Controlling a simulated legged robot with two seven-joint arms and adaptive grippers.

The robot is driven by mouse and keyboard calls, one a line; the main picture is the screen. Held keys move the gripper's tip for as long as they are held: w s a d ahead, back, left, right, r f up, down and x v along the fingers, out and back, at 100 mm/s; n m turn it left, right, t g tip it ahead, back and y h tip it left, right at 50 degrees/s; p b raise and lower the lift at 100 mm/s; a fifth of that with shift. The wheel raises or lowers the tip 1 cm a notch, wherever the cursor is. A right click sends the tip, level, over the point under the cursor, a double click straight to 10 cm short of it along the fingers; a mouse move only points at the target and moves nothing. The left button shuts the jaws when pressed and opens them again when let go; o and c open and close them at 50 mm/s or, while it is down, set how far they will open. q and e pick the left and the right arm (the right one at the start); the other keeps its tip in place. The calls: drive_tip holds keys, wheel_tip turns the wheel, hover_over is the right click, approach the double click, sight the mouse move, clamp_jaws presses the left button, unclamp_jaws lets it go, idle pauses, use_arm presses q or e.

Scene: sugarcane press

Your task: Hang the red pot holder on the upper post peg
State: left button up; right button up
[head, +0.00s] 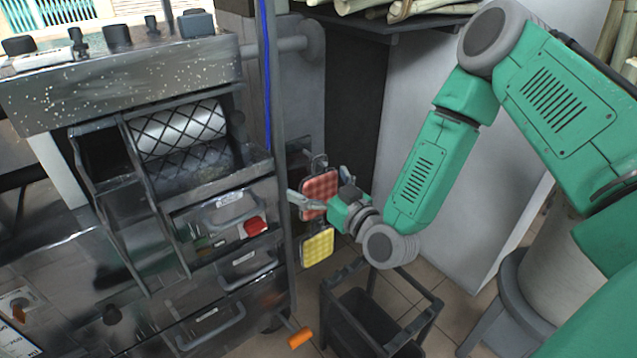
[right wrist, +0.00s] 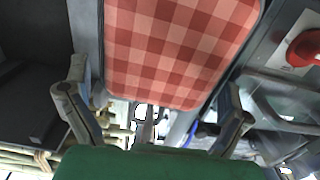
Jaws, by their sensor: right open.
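The red checkered pot holder (head: 320,187) is upright beside the dark vertical post (head: 286,180). A dark piece, perhaps the peg or a loop, shows at its top edge; I cannot tell exactly how it hangs. My right gripper (head: 318,193) is open, its fingers on either side of the pot holder. In the right wrist view the pot holder (right wrist: 178,50) lies between the spread fingers of my gripper (right wrist: 155,108), with gaps visible at its sides. A yellow checkered pot holder (head: 317,248) hangs below the red one. My left gripper is out of view.
The metal press (head: 200,190) with rollers, drawers and a red button (head: 255,226) stands left of the post. A dark open-framed bin (head: 375,315) is below my right gripper. A pale cabinet side (head: 440,120) and a shelf of canes (head: 400,8) are behind my arm.

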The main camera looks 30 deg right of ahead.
drive_tip(key=s+d, duration=0.1)
drive_tip(key=s, duration=1)
drive_tip(key=shift+s+f, duration=0.15)
drive_tip(key=shift+s, duration=0.25)
drive_tip(key=s+a+f+n+g+y+p, duration=0.2)
drive_tip(key=s+a+f+g+p, duration=0.35)
drive_tip(key=f+g, duration=0.2)
drive_tip(key=s+f+m+g+h+p, duration=0.1)
drive_tip(key=s+g+p, duration=0.2)
drive_tip(key=s+g, duration=0.2)
drive_tip(key=s+d+f+m+g+h+p, duration=0.1)
drive_tip(key=s+g, duration=0.4)
drive_tip(key=s, duration=0.5)
drive_tip(key=shift+d+f+h+p, duration=0.25)
drive_tip(key=shift+f+h+p, duration=0.3)
drive_tip(key=shift+p, duration=0.35)
drive_tip(key=shift+w, duration=0.1)
